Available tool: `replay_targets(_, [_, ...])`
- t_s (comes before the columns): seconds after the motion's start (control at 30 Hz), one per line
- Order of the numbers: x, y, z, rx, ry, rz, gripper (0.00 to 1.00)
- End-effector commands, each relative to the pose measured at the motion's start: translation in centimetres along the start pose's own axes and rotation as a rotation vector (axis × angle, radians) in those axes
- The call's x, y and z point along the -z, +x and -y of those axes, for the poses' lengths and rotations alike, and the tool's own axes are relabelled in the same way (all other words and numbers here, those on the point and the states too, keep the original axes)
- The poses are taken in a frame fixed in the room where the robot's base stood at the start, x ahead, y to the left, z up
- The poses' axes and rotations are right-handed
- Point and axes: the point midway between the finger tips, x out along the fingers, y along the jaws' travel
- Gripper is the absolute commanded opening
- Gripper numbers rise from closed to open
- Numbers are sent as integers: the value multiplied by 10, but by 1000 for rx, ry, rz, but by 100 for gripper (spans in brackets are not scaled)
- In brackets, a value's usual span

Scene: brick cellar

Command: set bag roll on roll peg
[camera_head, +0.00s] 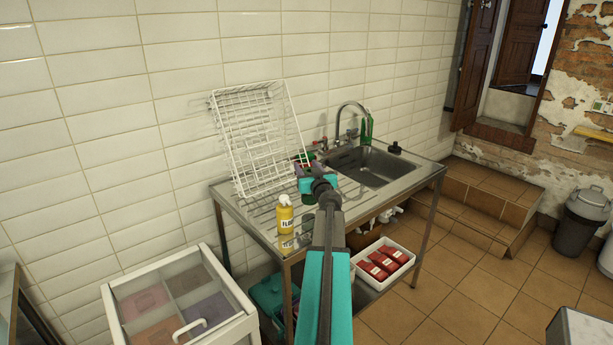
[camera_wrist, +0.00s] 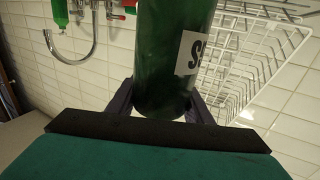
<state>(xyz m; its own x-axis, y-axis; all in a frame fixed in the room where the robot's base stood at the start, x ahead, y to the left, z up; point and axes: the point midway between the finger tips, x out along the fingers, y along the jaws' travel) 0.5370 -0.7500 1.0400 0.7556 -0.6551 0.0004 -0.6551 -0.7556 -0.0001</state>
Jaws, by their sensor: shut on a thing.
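My gripper (camera_head: 304,171) is shut on a dark green cylinder (camera_wrist: 172,55) with a white label and black letters. In the wrist view the cylinder stands between the two dark fingers of my gripper (camera_wrist: 166,102). The label is cut off at its edge, so I cannot tell whether this is the bag roll. In the head view my gripper is over the drainboard in front of the wire rack, and my arm hides most of the cylinder. I cannot make out a roll peg in either view.
A white wire rack (camera_head: 262,140) leans by the tiled wall. A yellow bottle (camera_head: 285,214) stands on the metal drainboard. The sink (camera_head: 374,165) has a curved tap (camera_head: 341,118) and a green bottle (camera_head: 366,128). A white tray of red packs (camera_head: 402,256) is below.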

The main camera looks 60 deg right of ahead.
Motion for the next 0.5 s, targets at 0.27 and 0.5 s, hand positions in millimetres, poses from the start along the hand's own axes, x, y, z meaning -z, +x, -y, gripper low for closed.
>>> replay_targets(0.27, [-24, 7, -1, 0, 3, 1, 1])
replay_targets(0.5, [-36, 7, -2, -1, 0, 0, 1])
